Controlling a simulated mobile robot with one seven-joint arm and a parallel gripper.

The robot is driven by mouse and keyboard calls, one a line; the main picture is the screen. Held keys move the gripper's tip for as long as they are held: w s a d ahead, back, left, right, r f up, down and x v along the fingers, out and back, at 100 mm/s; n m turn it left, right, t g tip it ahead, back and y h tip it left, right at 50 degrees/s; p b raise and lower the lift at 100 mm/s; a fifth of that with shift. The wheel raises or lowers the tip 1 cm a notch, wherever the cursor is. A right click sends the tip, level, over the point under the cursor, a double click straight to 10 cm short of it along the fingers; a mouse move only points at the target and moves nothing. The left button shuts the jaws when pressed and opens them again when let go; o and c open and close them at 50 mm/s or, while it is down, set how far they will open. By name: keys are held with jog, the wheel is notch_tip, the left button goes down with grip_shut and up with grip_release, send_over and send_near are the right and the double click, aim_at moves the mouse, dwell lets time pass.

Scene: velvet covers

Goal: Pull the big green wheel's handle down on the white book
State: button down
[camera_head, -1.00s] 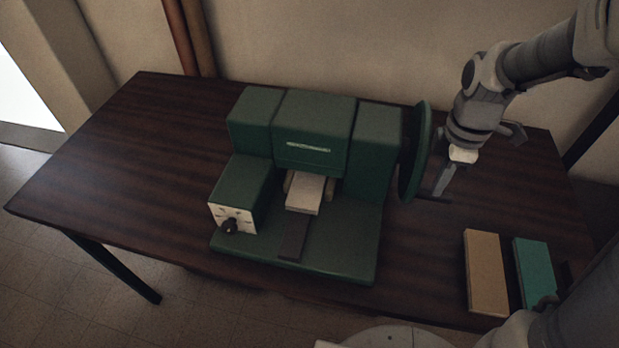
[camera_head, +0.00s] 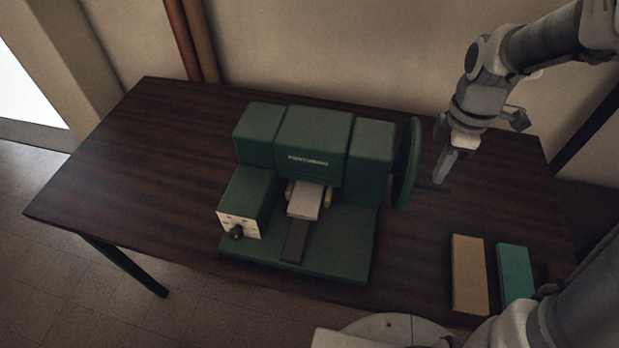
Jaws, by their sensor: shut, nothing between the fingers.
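The green machine (camera_head: 310,240) stands on the dark wooden table. Its big green wheel (camera_head: 407,165) is on its right side, seen nearly edge-on. A dark handle (camera_head: 433,187) sticks out to the right from the wheel's lower part. The white book (camera_head: 305,202) lies in the opening at the machine's middle, under the green press block. My gripper (camera_head: 442,178) points down just right of the wheel, shut and empty, with its fingertips close to the handle. I cannot tell whether they touch it.
A tan book (camera_head: 469,275) and a teal book (camera_head: 515,273) lie at the table's front right. A white panel with a black knob (camera_head: 237,232) is on the machine's left front. The table's left part is bare. A wall stands behind the table.

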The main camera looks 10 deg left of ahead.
jog(key=shift+r+p, duration=1.95)
jog(key=shift+r, duration=0.5)
jog(key=shift+f, duration=0.1)
